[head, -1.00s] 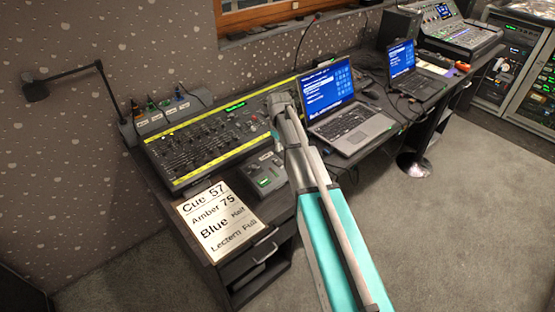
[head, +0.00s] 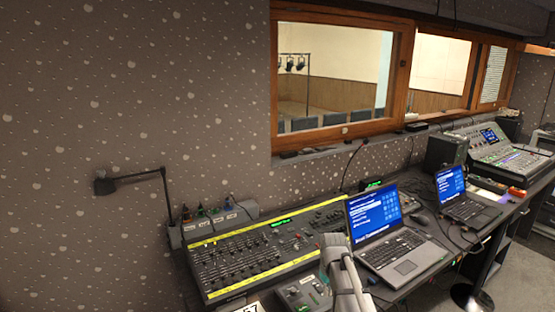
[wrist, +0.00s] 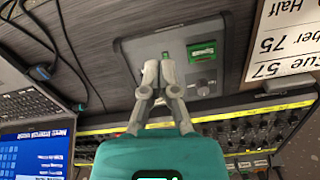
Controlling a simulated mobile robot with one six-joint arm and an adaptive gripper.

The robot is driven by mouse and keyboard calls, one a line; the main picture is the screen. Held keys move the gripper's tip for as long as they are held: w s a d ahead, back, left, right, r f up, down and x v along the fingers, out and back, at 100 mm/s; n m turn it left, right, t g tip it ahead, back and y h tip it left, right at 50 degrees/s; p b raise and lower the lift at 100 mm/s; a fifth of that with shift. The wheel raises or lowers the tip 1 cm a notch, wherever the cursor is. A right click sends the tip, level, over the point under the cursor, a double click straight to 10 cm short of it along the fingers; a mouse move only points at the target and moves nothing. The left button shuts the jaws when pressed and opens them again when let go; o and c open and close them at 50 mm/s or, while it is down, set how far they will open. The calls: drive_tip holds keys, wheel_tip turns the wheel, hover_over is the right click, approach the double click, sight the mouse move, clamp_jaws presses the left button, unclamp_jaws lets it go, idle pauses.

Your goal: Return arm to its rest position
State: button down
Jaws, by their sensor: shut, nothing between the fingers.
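My arm (head: 345,275) rises from the bottom edge of the head view. Its grey end is in front of the right part of the fader console (head: 240,262), just left of the nearer laptop (head: 405,255). In the wrist view my gripper (wrist: 159,70) has its two grey fingers together with nothing between them. The fingertips appear in front of a small control box (wrist: 208,75) with a green display; I cannot tell the gap. The box also shows at the bottom of the head view (head: 300,293).
A second laptop (head: 470,208) and a mixing desk (head: 510,155) stand to the right. A desk lamp (head: 135,183) is at the left by the wall. In the wrist view cables (wrist: 60,60) lie by the laptop and the cue card (wrist: 290,40) is at upper right.

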drive_tip(key=s+r+m+p, duration=0.1)
drive_tip(key=s+m, duration=0.2)
drive_tip(key=s, duration=1.2)
drive_tip(key=shift+s+d+r+m, duration=0.2)
drive_tip(key=shift+s+r+m, duration=0.05)
drive_tip(key=shift+r+m, duration=0.05)
